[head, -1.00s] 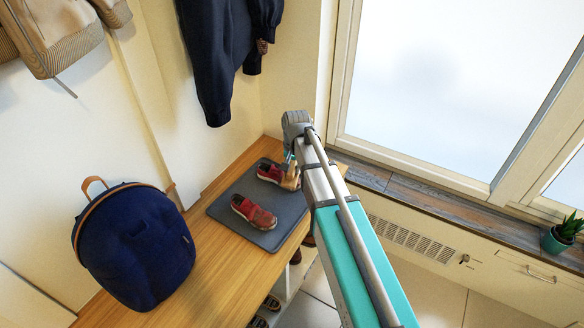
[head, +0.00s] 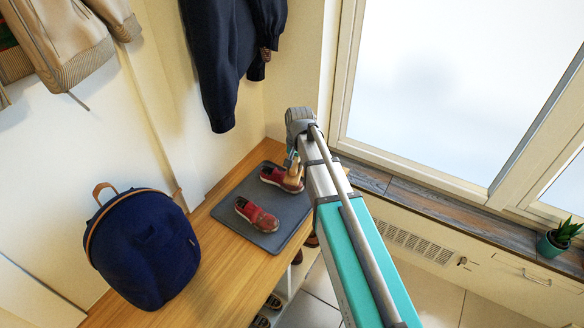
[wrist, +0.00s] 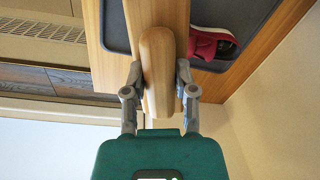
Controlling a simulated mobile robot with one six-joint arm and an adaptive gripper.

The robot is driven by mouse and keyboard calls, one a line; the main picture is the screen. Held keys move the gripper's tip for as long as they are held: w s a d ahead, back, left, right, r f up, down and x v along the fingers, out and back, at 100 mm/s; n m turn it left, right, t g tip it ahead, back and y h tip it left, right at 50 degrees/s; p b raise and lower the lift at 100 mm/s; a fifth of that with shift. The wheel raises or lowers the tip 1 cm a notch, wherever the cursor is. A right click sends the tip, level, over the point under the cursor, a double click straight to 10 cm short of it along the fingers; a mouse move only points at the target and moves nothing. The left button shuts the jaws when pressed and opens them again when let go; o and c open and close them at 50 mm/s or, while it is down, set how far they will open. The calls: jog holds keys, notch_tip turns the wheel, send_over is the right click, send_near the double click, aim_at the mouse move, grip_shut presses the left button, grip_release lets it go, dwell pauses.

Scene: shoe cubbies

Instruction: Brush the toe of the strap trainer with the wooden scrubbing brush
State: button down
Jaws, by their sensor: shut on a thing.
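My gripper (wrist: 158,88) is shut on the wooden scrubbing brush (wrist: 157,62), one finger on each side of it. In the head view the brush (head: 295,173) is at the right end of the farther red shoe (head: 273,176), partly covering it; I cannot tell whether they touch. A second red shoe (head: 257,216) lies nearer on the same grey mat (head: 232,197). I cannot tell which shoe is the strap trainer. In the wrist view a red shoe (wrist: 208,42) shows beside the brush. The bristles are hidden.
The mat lies on a wooden bench (head: 215,270). A dark blue backpack (head: 145,250) stands on the bench at the left. Dark clothing (head: 222,60) hangs above. A window sill (head: 440,205) runs along the right, with a potted plant (head: 560,236).

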jog(key=shift+w+d+m+g, duration=0.25)
jog(key=shift+w+m, duration=0.05)
jog(key=shift+w, duration=0.35)
jog(key=shift+w+d+m+g, duration=0.2)
jog(key=shift+w+m+g, duration=0.1)
jog(key=shift+w, duration=0.3)
jog(key=shift+w+d+m+g+y, duration=0.35)
jog(key=shift+w+m+y, duration=0.05)
jog(key=shift+w, duration=0.05)
jog(key=shift+a+f+b, duration=0.15)
jog(key=shift+f+b, duration=2.05)
jog(key=shift+b, duration=0.2)
jog(key=shift+a+f+b, duration=0.1)
jog(key=shift+f+b, duration=1.3)
jog(key=shift+w, duration=0.1)
jog(key=shift+w+d+r, duration=0.15)
jog(key=shift+w+d, duration=0.5)
jog(key=shift+w, duration=0.35)
